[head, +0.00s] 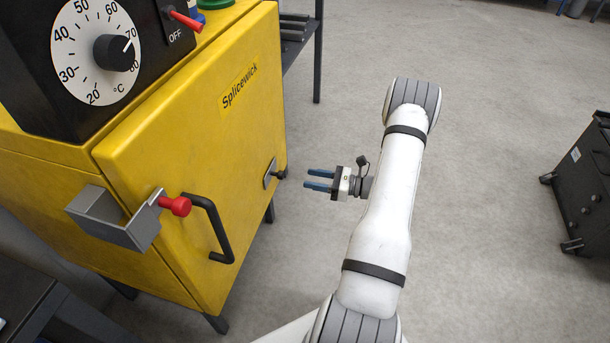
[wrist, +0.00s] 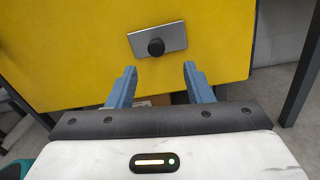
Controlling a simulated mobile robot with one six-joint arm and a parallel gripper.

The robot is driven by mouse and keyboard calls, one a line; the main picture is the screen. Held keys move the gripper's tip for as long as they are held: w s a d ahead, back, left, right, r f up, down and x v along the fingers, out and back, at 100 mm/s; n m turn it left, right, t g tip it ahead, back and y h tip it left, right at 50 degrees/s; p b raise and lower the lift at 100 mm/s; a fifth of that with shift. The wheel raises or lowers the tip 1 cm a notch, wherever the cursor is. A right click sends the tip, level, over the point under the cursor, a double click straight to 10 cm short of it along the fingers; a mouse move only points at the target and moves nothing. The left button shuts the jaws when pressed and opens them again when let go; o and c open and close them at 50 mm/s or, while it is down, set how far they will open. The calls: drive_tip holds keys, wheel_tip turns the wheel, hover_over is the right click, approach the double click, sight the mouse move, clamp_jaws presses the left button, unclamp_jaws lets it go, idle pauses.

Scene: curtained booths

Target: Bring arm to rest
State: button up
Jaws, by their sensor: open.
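My gripper (head: 319,180) is open and empty in the head view, its two blue fingers pointing left toward the yellow cabinet (head: 190,140). A gap of floor shows between the fingertips and the cabinet. In the wrist view my gripper (wrist: 160,74) has its fingers spread apart, with nothing between them. Beyond them is the cabinet's yellow face (wrist: 80,45) with a grey plate and black knob (wrist: 156,47). My white arm reaches up from the bottom of the head view.
The cabinet carries a black handle (head: 217,228), a red-knobbed latch (head: 178,206), a grey bracket (head: 112,222) and a temperature dial (head: 95,50). A dark rack (head: 300,40) stands behind the cabinet.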

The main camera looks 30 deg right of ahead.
idle(0.5)
drive_tip(key=s+a+r+n+g+h+p, duration=0.1)
drive_tip(key=s+a+r+n+g+p, duration=0.35)
drive_tip(key=r, duration=0.55)
drive_tip(key=s+a+r+n+g+h+p, duration=0.1)
drive_tip(key=a+r+n+g+p, duration=0.35)
drive_tip(key=a+r, duration=0.4)
drive_tip(key=s+a+r+n+g+h+p, duration=0.1)
drive_tip(key=s+a+r+n+g+p, duration=0.4)
drive_tip(key=r, duration=0.7)
drive_tip(key=s+r+n+t+h+p, duration=0.1)
drive_tip(key=s+r+n+h+p, duration=0.2)
drive_tip(key=r, duration=0.5)
drive_tip(key=s+r+n+t+h+p, duration=0.2)
drive_tip(key=s+r+n+h+p, duration=0.2)
drive_tip(key=r+n+p, duration=0.2)
drive_tip(key=s+a+r+n+t+h+p, duration=0.1)
drive_tip(key=s+r+n+t+h+p, duration=0.1)
drive_tip(key=r+p, duration=0.4)
wheel_tip(320, 180, up, 5)
drive_tip(key=s+n+h, duration=0.1)
drive_tip(key=s+n, duration=0.1)
drive_tip(key=shift+n+h+p, duration=0.4)
drive_tip(key=shift+a+f, duration=0.1)
